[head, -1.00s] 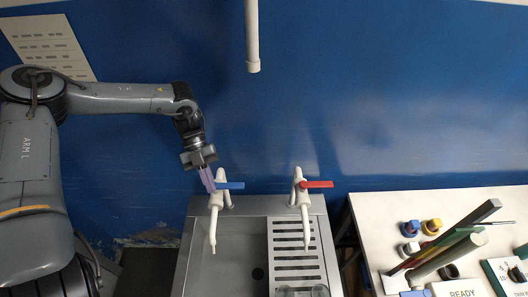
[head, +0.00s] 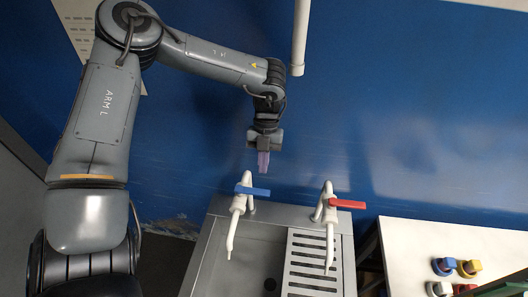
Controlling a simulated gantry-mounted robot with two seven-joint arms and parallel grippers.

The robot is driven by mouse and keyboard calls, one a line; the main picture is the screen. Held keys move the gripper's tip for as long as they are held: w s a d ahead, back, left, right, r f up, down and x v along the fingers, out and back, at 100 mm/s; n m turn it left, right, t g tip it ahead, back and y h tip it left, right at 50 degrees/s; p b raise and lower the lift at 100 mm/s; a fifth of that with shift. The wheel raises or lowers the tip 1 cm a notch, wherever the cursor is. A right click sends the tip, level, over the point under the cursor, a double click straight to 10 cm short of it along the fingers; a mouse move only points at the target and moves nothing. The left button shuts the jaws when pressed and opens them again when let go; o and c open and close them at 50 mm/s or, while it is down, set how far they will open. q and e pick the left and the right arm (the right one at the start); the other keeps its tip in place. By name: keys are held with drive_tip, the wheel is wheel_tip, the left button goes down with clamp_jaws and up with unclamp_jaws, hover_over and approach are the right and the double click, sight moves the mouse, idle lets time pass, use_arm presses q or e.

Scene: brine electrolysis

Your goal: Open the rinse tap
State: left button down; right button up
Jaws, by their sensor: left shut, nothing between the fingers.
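Two white taps stand at the back of a steel sink (head: 205,250). The left tap (head: 236,222) has a blue lever (head: 255,191) pointing right. The right tap (head: 330,240) has a red lever (head: 348,204), also pointing right. I cannot tell from the picture which is the rinse tap. I see no water at either spout. My left gripper (head: 263,170) is shut and empty, its purple fingers pointing down. In the picture it is just above the blue lever, apart from it. My right gripper is out of view.
A ribbed drainer (head: 306,265) lies in the right part of the sink. A white vertical pipe (head: 299,40) hangs in front of the blue wall.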

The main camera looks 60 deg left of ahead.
sight(252, 191)
use_arm(q)
drive_tip(key=shift+p+x, duration=0.4)
drive_tip(key=shift+x, duration=1.95)
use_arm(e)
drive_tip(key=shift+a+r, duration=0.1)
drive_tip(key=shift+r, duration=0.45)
